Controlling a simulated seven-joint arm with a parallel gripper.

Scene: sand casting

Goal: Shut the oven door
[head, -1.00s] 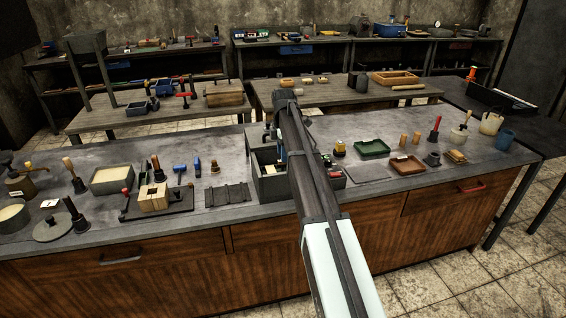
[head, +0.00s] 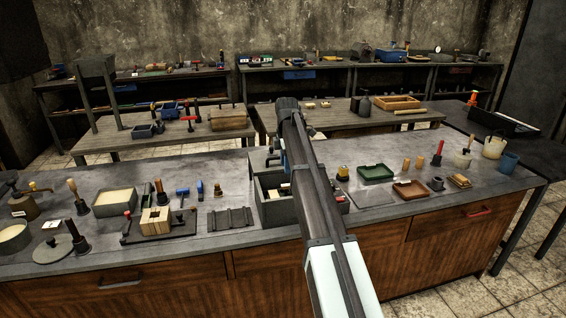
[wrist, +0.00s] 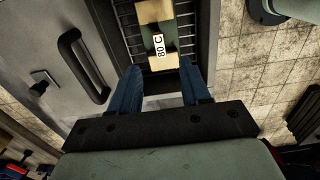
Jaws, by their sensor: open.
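In the wrist view, the oven door (wrist: 52,38) is a grey panel at the left with a dark curved handle (wrist: 72,45) and a small latch (wrist: 40,85). Beside it, the oven's inside shows a wire rack (wrist: 127,25) bearing pale and green pieces and an "80 C" label (wrist: 158,48), so the door stands open. My gripper (wrist: 159,68) is open, its blue fingers spread in front of the rack, with nothing held. The handle is left of the fingers and apart from them.
In the head view, a long workbench (head: 110,225) carries tools, trays and a grey box (head: 270,208) behind my arm. More tables (head: 130,135) stand behind it. Tiled floor (wrist: 238,60) shows right of the oven in the wrist view.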

